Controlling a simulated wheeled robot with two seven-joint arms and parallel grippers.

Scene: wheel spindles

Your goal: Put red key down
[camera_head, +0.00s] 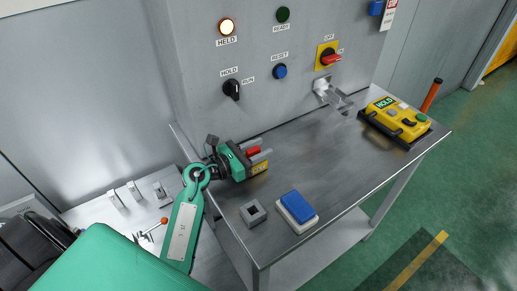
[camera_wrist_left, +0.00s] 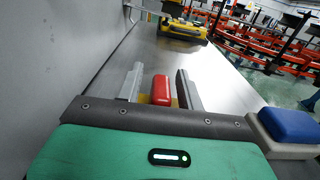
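The red key (camera_head: 253,151) is at my left gripper (camera_head: 264,148), over or on the left part of the metal table. In the left wrist view the red key (camera_wrist_left: 161,89) lies between the two grey fingers of my left gripper (camera_wrist_left: 160,88), with a gap on each side. The gripper is open around it. A yellow tag (camera_head: 260,167) with dark lettering shows beside the fingers. Whether the key rests on the tabletop is hard to tell. My right gripper is not in view.
On the metal table (camera_head: 330,150) stand a grey square socket (camera_head: 253,212), a blue-topped white block (camera_head: 296,207) and a yellow HOLD pendant (camera_head: 396,119). A metal bracket (camera_head: 331,93) juts from the control panel with its red-handled switch (camera_head: 330,58). The table's middle is clear.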

